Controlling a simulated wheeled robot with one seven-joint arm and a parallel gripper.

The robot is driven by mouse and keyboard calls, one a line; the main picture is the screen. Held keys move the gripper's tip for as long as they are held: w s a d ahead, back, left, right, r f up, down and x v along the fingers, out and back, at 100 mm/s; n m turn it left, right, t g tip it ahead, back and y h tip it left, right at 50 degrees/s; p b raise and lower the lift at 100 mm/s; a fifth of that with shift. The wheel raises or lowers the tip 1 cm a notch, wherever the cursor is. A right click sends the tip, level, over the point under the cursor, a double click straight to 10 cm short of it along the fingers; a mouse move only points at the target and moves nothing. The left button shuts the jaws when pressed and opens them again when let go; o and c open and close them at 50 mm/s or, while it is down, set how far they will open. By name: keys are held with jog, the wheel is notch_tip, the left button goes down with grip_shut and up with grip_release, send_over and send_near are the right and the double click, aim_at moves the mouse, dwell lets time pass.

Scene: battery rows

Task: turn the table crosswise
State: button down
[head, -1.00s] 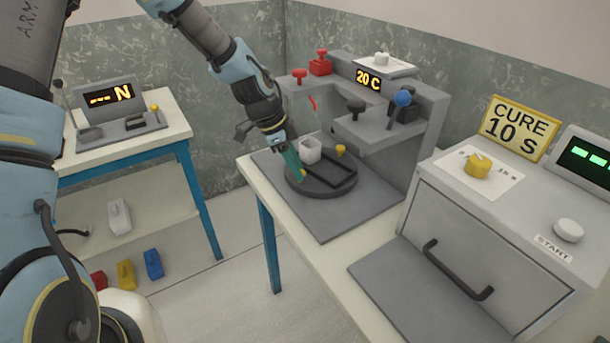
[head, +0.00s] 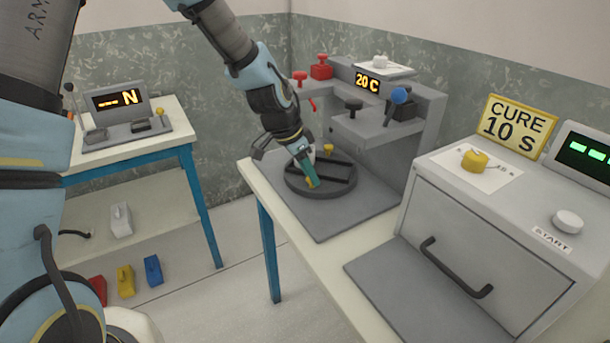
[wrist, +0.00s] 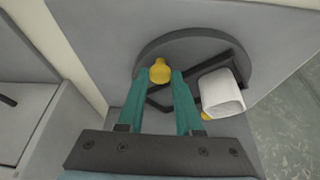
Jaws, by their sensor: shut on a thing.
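The round dark turntable (head: 337,188) sits on the grey base plate of the press-like stand. It carries dark rails, a white cup-like block and two yellow knobs. My gripper (head: 311,182) reaches down to its front-left edge. In the wrist view the green fingers are shut on one yellow knob (wrist: 160,70) near the turntable's rim (wrist: 190,42). The other yellow knob (head: 328,149) stands at the far side. The white block (wrist: 221,92) sits by the rails, partly covering that far knob in the wrist view; my gripper mostly hides it in the head view.
The grey stand (head: 425,120) rises behind the turntable, with a blue-knobbed lever (head: 398,96) and a 20 C display (head: 367,82). An oven (head: 490,225) with a black handle stands at right. A side table (head: 175,135) is at left.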

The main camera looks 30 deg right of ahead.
jog(key=shift+s+d+n+t+b, duration=0.35)
jog(key=shift+s+d+n+b, duration=0.15)
jog(key=shift+n, duration=0.35)
jog(key=shift+s+d+n+t+b, duration=0.35)
jog(key=shift+s+d+n+b, duration=0.15)
jog(key=shift+n, duration=0.35)
jog(key=c, duration=0.6)
grip_release()
jog(key=shift+a+r, duration=0.1)
jog(key=b+v, duration=0.1)
jog(key=v, duration=0.9)
jog(key=shift+r+b, duration=0.3)
jog(key=shift+b, duration=0.05)
jog(key=shift+c, duration=0.3)
